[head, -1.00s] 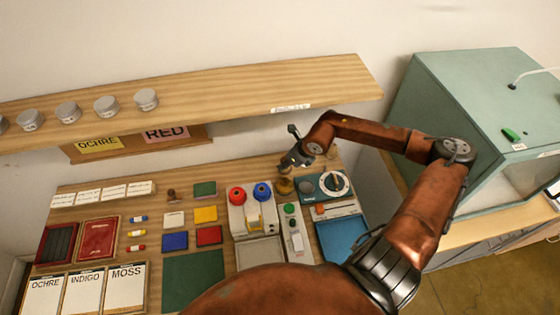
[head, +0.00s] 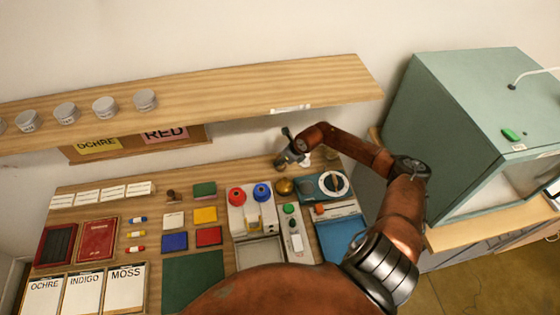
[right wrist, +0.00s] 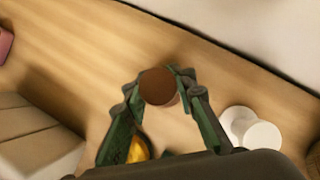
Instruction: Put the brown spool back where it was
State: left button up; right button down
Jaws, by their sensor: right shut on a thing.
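My right gripper (head: 283,163) is at the back of the table, behind the brass pot and below the shelf. In the right wrist view my right gripper (right wrist: 159,84) is shut on the brown spool (right wrist: 158,86), seen end-on as a round brown top between the two fingertips. I cannot tell whether its bottom touches the table. The spool is hard to make out in the head view. My left gripper is in neither view.
A white round piece (right wrist: 258,136) stands right of the gripper. The brass pot (head: 285,187) is close in front, beside the red and blue spools' grey stand (head: 240,224). The shelf (head: 230,92) overhangs the back; bare wood (right wrist: 90,50) lies beside the spool.

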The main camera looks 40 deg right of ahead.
jog(key=c, duration=1.6)
grip_release()
jog(key=shift+s+d+r, duration=0.1)
jog(key=shift+s+r, duration=0.05)
jog(key=shift+r, duration=0.3)
jog(key=v, duration=1.1)
jog(key=shift+s, duration=0.1)
